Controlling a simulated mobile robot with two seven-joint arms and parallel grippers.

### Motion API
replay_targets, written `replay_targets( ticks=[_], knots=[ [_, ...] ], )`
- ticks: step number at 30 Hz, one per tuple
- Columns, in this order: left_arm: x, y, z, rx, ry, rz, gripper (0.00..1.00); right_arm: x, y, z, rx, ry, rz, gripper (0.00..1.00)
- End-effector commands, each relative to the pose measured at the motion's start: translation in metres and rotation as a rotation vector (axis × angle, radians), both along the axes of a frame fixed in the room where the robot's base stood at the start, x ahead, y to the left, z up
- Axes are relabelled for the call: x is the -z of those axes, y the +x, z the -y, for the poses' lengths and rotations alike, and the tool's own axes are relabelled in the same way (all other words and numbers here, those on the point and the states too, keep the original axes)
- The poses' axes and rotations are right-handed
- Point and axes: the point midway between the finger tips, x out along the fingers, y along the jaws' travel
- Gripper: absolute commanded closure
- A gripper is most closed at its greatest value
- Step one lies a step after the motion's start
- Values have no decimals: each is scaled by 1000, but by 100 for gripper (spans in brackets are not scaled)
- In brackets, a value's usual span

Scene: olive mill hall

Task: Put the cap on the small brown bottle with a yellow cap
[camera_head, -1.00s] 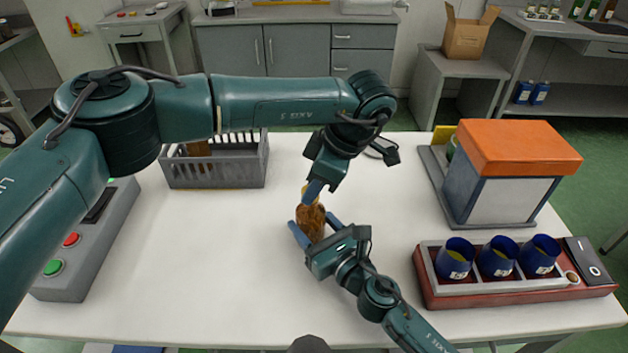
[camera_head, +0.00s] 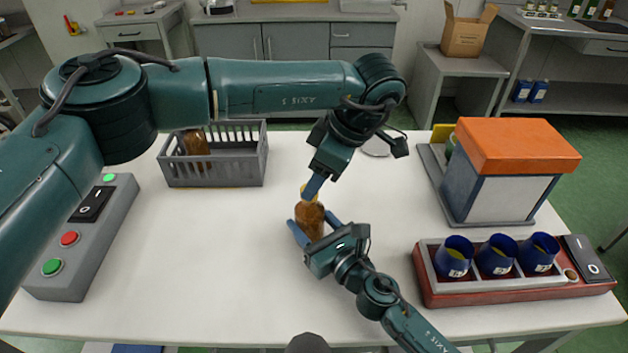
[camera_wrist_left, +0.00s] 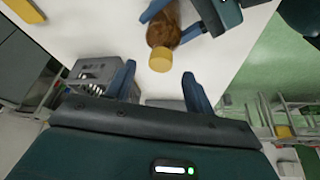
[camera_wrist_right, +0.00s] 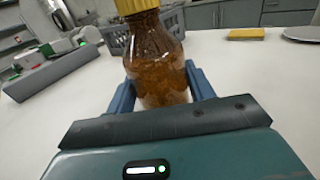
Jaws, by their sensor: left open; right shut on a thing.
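The small brown bottle (camera_head: 311,222) stands upright over the white table, with my right gripper (camera_head: 318,238) shut around its body. In the right wrist view the bottle (camera_wrist_right: 156,60) is between the fingers, with the yellow cap (camera_wrist_right: 136,6) on top of its neck. In the left wrist view the yellow cap (camera_wrist_left: 160,61) is seated on the bottle's top, just beyond my left fingertips. My left gripper (camera_head: 312,188) is open just above the cap, its fingers apart and holding nothing. Whether the cap is screwed tight cannot be seen.
A grey crate (camera_head: 214,179) holding another brown bottle (camera_head: 196,143) stands back left. A grey button box (camera_head: 85,235) lies at the left. An orange-topped machine (camera_head: 515,160) and a red rack (camera_head: 500,291) with blue cups stand right. The table's middle left is clear.

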Motion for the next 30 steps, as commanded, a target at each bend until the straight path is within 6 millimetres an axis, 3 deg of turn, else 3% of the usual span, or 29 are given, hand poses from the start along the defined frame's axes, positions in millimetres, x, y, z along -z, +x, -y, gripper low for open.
replay_targets(
  ticks=[6,12,18,26,27,30],
  knots=[
    [-46,-7,19,2,-1,5,46,1,0,0,1,-1,-1,100],
    [-75,-11,30,1,-1,3,46,1,0,0,1,-1,-1,100],
    [-87,-13,34,1,1,1,46,0,0,0,1,-1,-1,100],
    [-87,-13,35,1,1,1,46,0,0,0,1,-1,-1,100],
    [-87,-13,34,1,1,1,46,0,0,0,1,-1,-1,44],
    [-87,-13,34,1,1,1,46,0,0,0,1,-1,-1,36]
  ],
)
